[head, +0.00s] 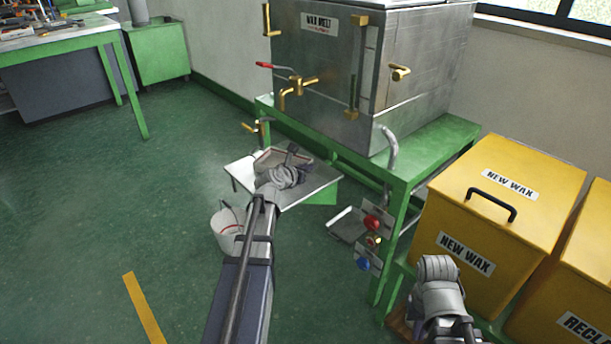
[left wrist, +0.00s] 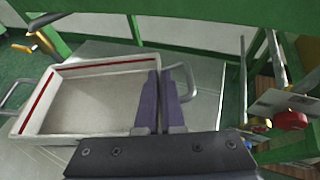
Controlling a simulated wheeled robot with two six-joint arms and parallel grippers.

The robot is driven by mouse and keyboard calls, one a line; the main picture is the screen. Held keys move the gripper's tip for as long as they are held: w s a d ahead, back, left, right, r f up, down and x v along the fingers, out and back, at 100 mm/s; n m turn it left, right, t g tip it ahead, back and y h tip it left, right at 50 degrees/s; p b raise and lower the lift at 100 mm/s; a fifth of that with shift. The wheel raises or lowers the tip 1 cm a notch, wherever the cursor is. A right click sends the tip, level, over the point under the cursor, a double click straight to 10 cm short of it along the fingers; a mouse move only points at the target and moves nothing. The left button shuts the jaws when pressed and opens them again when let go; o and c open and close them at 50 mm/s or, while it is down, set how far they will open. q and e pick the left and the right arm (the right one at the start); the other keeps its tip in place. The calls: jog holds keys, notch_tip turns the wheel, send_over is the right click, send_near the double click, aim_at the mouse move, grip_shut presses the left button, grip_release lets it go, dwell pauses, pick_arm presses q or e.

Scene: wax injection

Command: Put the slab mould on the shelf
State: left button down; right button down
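The slab mould (left wrist: 92,66) is a shallow, pale, open tray with red lines inside its walls and a wire handle at each end. It is over a flat metal plate (left wrist: 207,72) below the wax melter; whether it touches the plate is unclear. In the head view the mould (head: 268,156) is partly hidden by my left gripper (head: 292,152). In the left wrist view the left fingers (left wrist: 167,92) are close together at the mould's right wall, beside the right handle, and look shut on it. My right gripper (head: 438,268) is by the yellow bins; its fingers are unclear.
The wax melter (head: 315,70) stands on a green frame (head: 440,150). A brass tap (head: 254,127) is near the mould's far side. A white bucket (head: 227,228) stands on the floor. Red and blue knobs (head: 371,222) and a yellow bin (head: 505,225) are to the right.

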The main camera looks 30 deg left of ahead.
pick_arm(q)
jog(key=shift+f, duration=0.1)
pick_arm(e)
jog(key=shift+f, duration=0.15)
pick_arm(q)
jog(key=shift+f, duration=0.1)
jog(key=shift+f, duration=0.15)
jog(key=c, duration=1)
grip_release()
jog(key=shift+c, duration=0.2)
pick_arm(e)
jog(key=shift+f, duration=0.15)
